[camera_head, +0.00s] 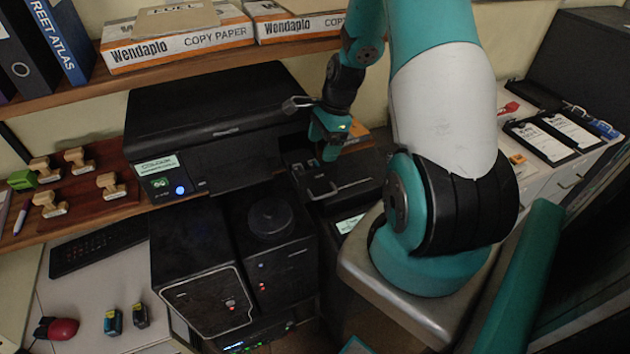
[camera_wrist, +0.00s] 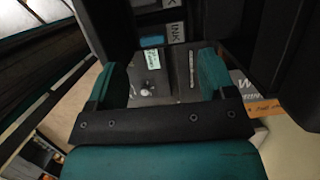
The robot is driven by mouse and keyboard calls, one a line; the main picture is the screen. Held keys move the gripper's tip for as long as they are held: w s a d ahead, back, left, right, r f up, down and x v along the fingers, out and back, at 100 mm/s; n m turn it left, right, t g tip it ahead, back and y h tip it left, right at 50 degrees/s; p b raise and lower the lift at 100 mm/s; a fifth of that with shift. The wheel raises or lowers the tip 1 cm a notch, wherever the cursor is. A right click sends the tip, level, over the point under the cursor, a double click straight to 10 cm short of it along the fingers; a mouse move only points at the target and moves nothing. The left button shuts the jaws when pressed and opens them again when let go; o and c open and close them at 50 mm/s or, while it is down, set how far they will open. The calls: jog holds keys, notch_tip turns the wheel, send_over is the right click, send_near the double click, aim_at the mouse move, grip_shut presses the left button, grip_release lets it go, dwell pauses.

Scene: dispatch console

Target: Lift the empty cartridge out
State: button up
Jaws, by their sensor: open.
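My gripper (camera_head: 328,140) is open at the right end of the black printer (camera_head: 225,115), over its opened bay (camera_head: 296,160). In the wrist view my gripper (camera_wrist: 157,72) has its two teal fingers wide apart, with nothing clearly held between them. Beyond the fingers are a dark slot area with white INK labels (camera_wrist: 177,32) and a blue patch (camera_wrist: 153,41). I cannot tell which part there is the empty cartridge. Two small cartridges, one with blue (camera_head: 113,321) and one with yellow (camera_head: 140,315), stand on the white desk at the lower left.
A black panel with a handle (camera_head: 345,187) juts out below the bay. Paper boxes (camera_head: 180,45) stand on the shelf above the printer. Wooden stamps (camera_head: 75,157) stand at left, and a red mouse (camera_head: 58,328) lies below. Black machines (camera_head: 205,270) stand under the printer.

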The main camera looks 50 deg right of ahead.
aim_at(316, 161)
jog(key=shift+b+x, duration=2.65)
jog(key=shift+x, duration=0.7)
jog(key=shift+w+r, duration=0.15)
jog(key=shift+w, duration=0.05)
jog(key=c, duration=0.8)
